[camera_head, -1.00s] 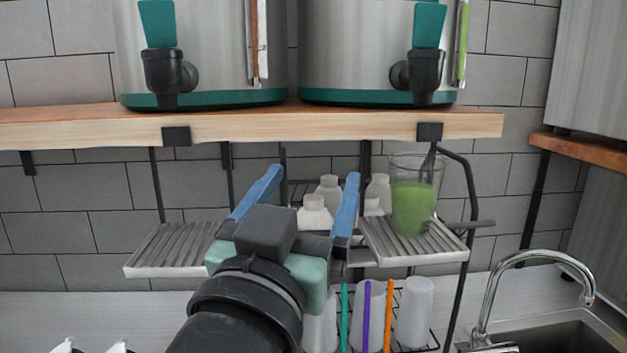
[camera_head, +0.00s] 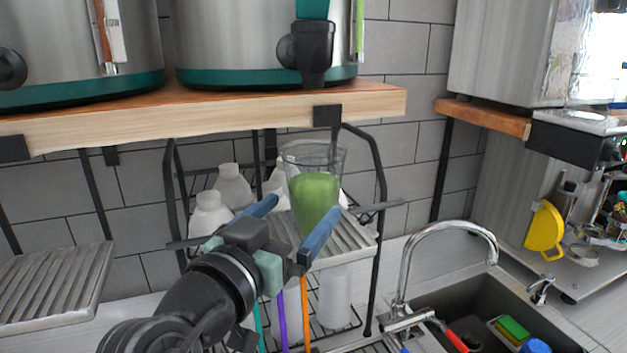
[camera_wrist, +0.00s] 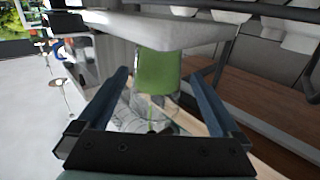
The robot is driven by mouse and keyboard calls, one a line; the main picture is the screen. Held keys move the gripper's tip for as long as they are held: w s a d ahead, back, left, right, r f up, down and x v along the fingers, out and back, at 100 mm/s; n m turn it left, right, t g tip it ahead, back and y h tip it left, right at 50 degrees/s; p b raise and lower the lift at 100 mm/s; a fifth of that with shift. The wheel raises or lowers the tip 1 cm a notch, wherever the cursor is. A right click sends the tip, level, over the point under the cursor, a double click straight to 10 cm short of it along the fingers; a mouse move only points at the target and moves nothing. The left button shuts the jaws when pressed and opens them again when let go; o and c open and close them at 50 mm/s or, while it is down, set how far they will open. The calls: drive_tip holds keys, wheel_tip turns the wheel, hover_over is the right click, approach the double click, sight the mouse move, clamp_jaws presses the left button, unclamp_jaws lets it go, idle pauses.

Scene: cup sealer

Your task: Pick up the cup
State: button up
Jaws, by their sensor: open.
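The cup (camera_head: 313,187) is clear and holds green liquid. In the wrist view the cup (camera_wrist: 159,72) shows upside down, centred ahead between the fingertips. I cannot tell whether the fingertips have passed to either side of it; no contact is visible.
White bottles (camera_head: 232,186) stand left of and behind the cup. Black rack posts rise on both sides, and the wooden shelf (camera_head: 230,117) with large metal dispensers is overhead. A curved faucet (camera_head: 447,228) and sink lie to the right. Another ridged tray (camera_head: 55,285) sits at left.

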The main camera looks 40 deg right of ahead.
sight(304, 204)
drive_tip(key=shift+w+d+r+p, duration=0.15)
drive_tip(key=shift+d+r+p, duration=0.05)
drive_tip(key=shift+d+p, duration=0.15)
drive_tip(key=p+x, duration=0.2)
drive_tip(key=x, duration=0.2)
drive_tip(key=shift+r+p, duration=0.15)
drive_tip(key=shift+p, duration=0.25)
drive_tip(key=shift+d, duration=0.25)
clamp_jaws()
drive_tip(key=shift+a+r+b, duration=0.1)
drive_tip(key=shift+r+b, duration=0.55)
drive_tip(key=shift+r, duration=0.1)
drive_tip(key=shift+r+b, duration=0.5)
drive_tip(key=shift+r, duration=0.45)
drive_tip(key=b+v, duration=0.6)
drive_tip(key=v, duration=1.2)
drive_tip(key=shift+b, duration=0.3)
